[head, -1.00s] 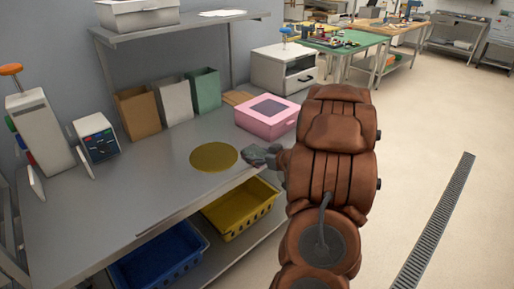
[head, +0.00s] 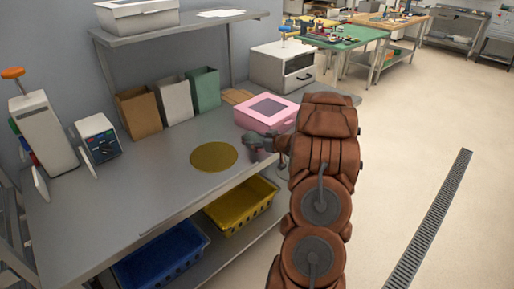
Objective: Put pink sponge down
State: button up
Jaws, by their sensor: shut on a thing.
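My gripper (head: 256,143) is over the front part of the steel table (head: 165,190), between a round olive disc (head: 214,157) on its left and a pink box (head: 266,114) behind it. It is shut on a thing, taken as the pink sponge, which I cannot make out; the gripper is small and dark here. No pink sponge shows clearly elsewhere. The pink box has a dark grey panel in its lid and sits on the table.
Brown, white and green open bags (head: 173,102) stand along the back. White devices (head: 98,138) stand at the left. A blue crate (head: 160,257) and a yellow crate (head: 238,205) sit on the lower shelf. The table's front left is clear.

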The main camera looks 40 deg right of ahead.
jog(key=shift+f+p, duration=0.45)
jog(key=shift+f, duration=1.25)
jog(key=shift+f, duration=0.1)
jog(key=o, duration=0.7)
jog(key=shift+o, duration=0.2)
jog(key=shift+s, duration=0.2)
jog(key=b+v, duration=0.2)
jog(key=v, duration=0.9)
jog(key=shift+s+r, duration=0.25)
jog(key=shift+r, duration=0.1)
